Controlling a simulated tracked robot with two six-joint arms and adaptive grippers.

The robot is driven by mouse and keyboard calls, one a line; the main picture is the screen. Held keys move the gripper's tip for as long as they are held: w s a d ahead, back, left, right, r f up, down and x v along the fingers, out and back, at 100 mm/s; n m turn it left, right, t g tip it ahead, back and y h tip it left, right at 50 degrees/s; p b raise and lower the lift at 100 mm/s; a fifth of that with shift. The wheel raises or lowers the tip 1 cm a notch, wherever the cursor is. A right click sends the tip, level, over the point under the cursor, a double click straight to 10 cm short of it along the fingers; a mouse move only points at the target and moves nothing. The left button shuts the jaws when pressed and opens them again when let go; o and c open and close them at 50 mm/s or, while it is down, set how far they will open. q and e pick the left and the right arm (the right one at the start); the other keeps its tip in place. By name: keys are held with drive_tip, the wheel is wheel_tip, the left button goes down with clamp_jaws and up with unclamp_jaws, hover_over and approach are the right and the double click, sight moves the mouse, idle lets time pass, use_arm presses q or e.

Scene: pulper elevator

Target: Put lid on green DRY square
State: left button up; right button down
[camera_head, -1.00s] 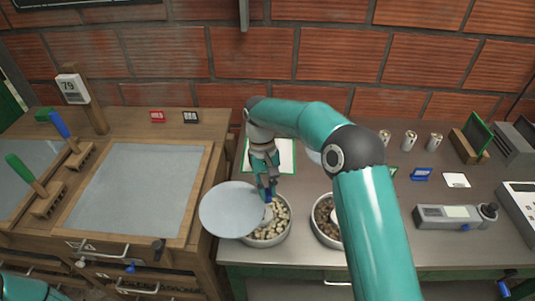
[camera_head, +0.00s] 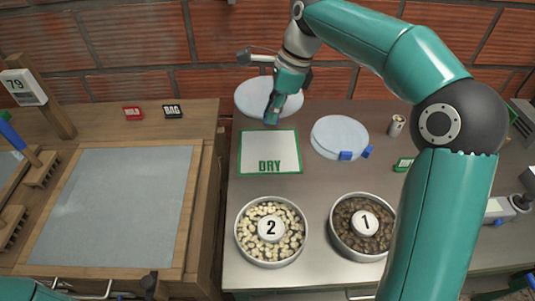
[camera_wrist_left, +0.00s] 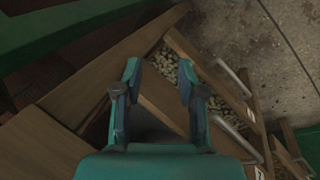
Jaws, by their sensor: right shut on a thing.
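A round grey-white lid (camera_head: 255,96) is held by my right gripper (camera_head: 272,112) above the far side of the bench, behind the DRY square. The lid is partly hidden by the gripper. The green-edged DRY square (camera_head: 262,145) lies flat and bare on the bench. A second round lid (camera_head: 340,134) with blue clips lies to its right. Bowl 2 (camera_head: 241,240), with pale beans, stands open in front of the square; bowl 1 (camera_head: 335,235), with brown beans, is to its right. My left gripper (camera_wrist_left: 158,85) is open and empty in the left wrist view.
A wooden bench with a grey panel (camera_head: 115,205) stands at the left, with red and black tags (camera_head: 173,112) at its back. A brick wall (camera_head: 150,50) closes off the rear. A small can (camera_head: 397,125) stands right of the second lid. Wooden drawers (camera_wrist_left: 165,100) show below my left gripper.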

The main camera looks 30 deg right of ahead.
wheel_tip(320, 180, down, 19)
drive_tip(key=shift+f+b, duration=0.15)
drive_tip(key=shift+b, duration=0.2)
drive_tip(key=c, duration=1.1)
unclamp_jaws()
drive_tip(key=shift+c, duration=0.2)
drive_tip(key=v, duration=1.2)
